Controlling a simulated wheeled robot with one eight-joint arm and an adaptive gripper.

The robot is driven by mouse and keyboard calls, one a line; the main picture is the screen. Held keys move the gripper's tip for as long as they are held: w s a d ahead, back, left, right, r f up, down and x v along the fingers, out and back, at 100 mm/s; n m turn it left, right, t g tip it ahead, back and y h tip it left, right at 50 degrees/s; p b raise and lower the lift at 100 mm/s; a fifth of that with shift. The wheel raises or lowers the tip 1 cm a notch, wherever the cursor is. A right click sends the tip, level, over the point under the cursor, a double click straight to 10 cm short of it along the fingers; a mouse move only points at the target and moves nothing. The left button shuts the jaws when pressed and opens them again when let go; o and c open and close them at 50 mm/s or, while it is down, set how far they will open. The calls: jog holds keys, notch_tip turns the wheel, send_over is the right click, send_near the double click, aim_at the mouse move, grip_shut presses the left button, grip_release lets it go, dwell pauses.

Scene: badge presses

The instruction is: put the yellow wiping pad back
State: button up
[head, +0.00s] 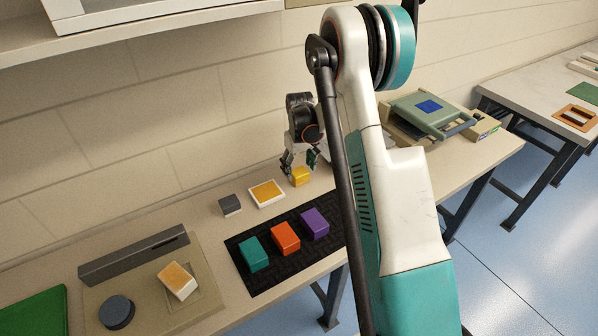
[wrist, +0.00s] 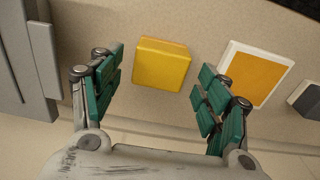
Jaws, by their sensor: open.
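The yellow wiping pad (head: 300,177) lies on the bench near the wall, and it also shows in the wrist view (wrist: 162,64). My gripper (head: 299,165) is open just above it; in the wrist view its teal fingers (wrist: 160,84) stand apart to the left and right, with the pad ahead between them. The pad is not clearly touched. A flat white-edged square with an orange-yellow face (head: 267,193) lies just left of the pad; in the wrist view it is at the right (wrist: 258,76), partly behind the right finger.
A small grey block (head: 230,205) sits beside the white-edged square. A black mat (head: 267,283) holds teal (head: 254,254), orange (head: 285,238) and purple (head: 315,223) blocks. A board (head: 112,288) with a tilted white-and-orange block (head: 177,281) is front left. A green press (head: 425,115) stands right.

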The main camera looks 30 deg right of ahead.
aim_at(299, 172)
notch_tip(299, 172, up, 9)
jog(key=p, duration=0.2)
jog(key=shift+f, duration=0.2)
jog(key=shift+s, duration=0.1)
